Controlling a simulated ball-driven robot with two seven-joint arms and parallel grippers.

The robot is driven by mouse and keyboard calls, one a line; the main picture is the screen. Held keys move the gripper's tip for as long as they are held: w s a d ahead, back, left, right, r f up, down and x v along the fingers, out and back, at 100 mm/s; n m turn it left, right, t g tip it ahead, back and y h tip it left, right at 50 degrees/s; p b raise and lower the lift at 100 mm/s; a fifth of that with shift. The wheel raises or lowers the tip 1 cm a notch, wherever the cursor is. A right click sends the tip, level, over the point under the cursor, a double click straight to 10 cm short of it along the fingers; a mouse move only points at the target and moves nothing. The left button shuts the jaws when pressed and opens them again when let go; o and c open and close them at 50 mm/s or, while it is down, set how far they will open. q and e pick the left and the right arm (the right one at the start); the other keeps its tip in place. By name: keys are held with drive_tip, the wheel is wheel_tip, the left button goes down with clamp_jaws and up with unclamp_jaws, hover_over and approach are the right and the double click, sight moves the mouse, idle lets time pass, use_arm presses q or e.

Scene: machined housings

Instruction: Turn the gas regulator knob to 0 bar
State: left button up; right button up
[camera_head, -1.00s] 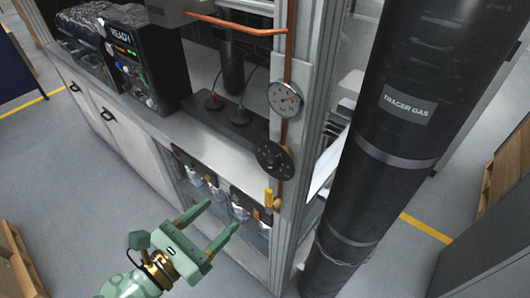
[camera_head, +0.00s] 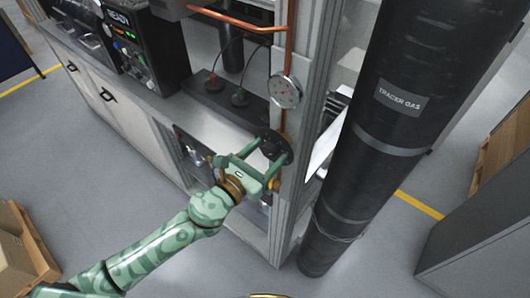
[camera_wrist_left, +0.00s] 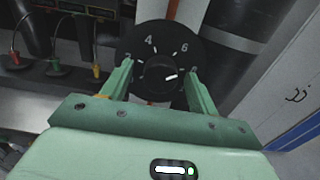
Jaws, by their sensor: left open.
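The gas regulator knob is a black round dial with white numbers, on the post below the gauge; it shows in the head view (camera_head: 275,146) and in the left wrist view (camera_wrist_left: 160,60). The numbers 4 and 6 are readable; a white mark on the central hub points to the right. My left gripper (camera_head: 262,150) is open at the dial. In the left wrist view its two fingers (camera_wrist_left: 160,82) stand on either side of the hub, apart from it. The round pressure gauge (camera_head: 284,91) sits above. My right gripper is not in view.
A copper pipe (camera_head: 291,45) runs down the post to the gauge. A large black tracer gas cylinder (camera_head: 385,150) stands to the right of the post. A bench with a black instrument (camera_head: 140,45) is on the left. The floor in front is clear.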

use_arm(q)
drive_tip(key=shift+c, duration=0.3)
drive_tip(key=c, duration=0.9)
drive_tip(key=shift+c, duration=0.2)
